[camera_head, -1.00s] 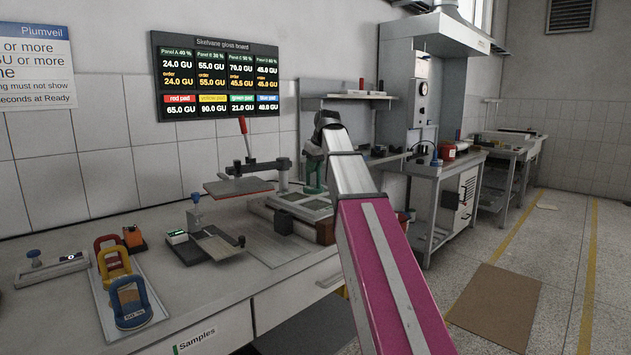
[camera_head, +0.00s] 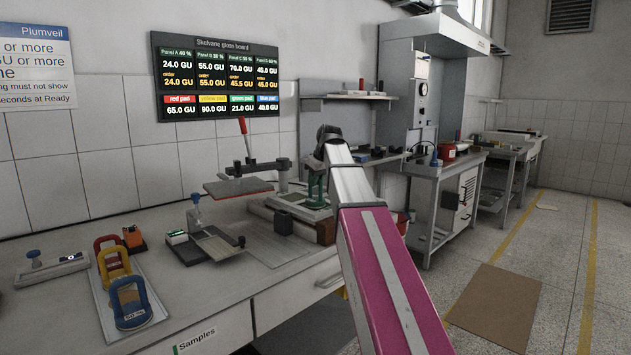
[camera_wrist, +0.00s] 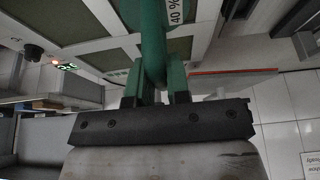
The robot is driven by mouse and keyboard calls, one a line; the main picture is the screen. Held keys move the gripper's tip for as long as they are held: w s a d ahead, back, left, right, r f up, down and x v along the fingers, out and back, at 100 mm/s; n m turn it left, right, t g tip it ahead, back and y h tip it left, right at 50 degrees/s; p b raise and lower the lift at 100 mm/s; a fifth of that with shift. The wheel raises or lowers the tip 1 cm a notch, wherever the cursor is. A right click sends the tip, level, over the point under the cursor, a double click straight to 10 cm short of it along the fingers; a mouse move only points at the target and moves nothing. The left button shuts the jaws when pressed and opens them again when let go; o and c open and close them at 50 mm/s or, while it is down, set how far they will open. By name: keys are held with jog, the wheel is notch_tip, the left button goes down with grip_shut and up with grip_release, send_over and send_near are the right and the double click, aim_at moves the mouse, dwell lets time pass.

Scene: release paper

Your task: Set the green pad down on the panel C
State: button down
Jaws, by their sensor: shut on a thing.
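My gripper (camera_wrist: 155,90) is shut on the upright green handle of the green pad (camera_head: 317,187). In the head view my arm partly hides the pad. In the wrist view the green pad (camera_wrist: 152,45) stands between the fingers, with a white "40 %" label beside it. It is over the right part of the framed panels (camera_head: 284,204); I cannot tell whether it touches one. The wrist view shows several dull grey-green panels (camera_wrist: 60,20) in pale frames. I cannot tell which one is panel C.
A tray (camera_head: 103,308) at the left holds the red (camera_head: 105,243), yellow (camera_head: 113,262) and blue pads (camera_head: 131,302). The gloss board (camera_head: 216,76) hangs on the wall.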

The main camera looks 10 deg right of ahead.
jog(key=c, duration=1.1)
grip_release()
jog(key=v, duration=1.2)
